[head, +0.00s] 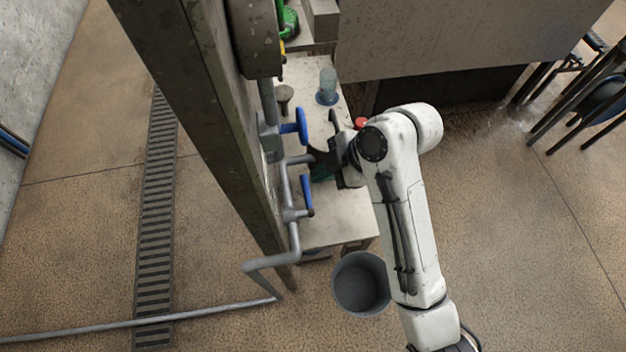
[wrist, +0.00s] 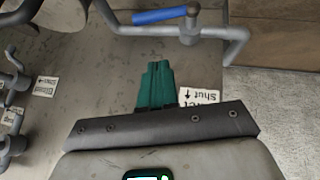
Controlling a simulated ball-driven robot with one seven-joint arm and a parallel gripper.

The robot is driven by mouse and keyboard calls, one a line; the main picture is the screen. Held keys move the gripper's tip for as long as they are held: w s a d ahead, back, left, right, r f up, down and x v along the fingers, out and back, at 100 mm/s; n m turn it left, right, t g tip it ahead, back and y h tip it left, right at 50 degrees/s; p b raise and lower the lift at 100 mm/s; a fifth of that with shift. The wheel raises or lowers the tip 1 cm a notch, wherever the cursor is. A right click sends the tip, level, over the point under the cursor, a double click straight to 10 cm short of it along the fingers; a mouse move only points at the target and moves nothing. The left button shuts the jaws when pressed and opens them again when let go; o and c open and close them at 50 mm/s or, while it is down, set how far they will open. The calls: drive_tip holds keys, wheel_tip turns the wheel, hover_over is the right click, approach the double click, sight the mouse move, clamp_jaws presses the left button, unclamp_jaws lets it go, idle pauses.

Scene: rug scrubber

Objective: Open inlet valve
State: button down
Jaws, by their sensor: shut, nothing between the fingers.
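Two blue valve handles sit on the grey pipework in the head view: an upper one (head: 302,125) and a lower one (head: 307,195). My gripper (head: 320,172) is between them, close to the pipe. In the wrist view my gripper's green fingers (wrist: 157,68) are shut together and empty. A blue lever handle (wrist: 160,16) lies across the top of that view on its pipe, apart from the fingertips. A white label (wrist: 200,95) with "Shut" and an arrow shows beside the fingers, partly hidden. I cannot tell which handle is the inlet valve.
More valve fittings (wrist: 14,140) and small labels (wrist: 46,86) are at the left of the wrist view. A grey bucket (head: 361,284) stands below the pale bench (head: 335,232). A thick post (head: 215,100) stands left of the valves. Blue-seated chairs are at far right.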

sight(305, 184)
drive_tip(key=x, duration=0.5)
drive_tip(key=shift+a+f, duration=0.1)
drive_tip(key=shift+w+d+f+p, duration=0.1)
drive_tip(key=shift+w+f+p, duration=0.1)
drive_tip(key=shift+f, duration=0.4)
drive_tip(key=shift+w+d+f+p, duration=0.1)
drive_tip(key=shift+w+d+f, duration=0.1)
drive_tip(key=shift+f, duration=0.35)
drive_tip(key=shift+w+d+f+p, duration=0.1)
drive_tip(key=shift+w+f, duration=0.1)
drive_tip(key=shift+f, duration=0.4)
drive_tip(key=shift+w+a+f+b, duration=0.2)
drive_tip(key=shift+w+f+b, duration=0.55)
drive_tip(key=shift+b, duration=0.25)
drive_tip(key=shift+s, duration=0.1)
drive_tip(key=shift+r, duration=0.1)
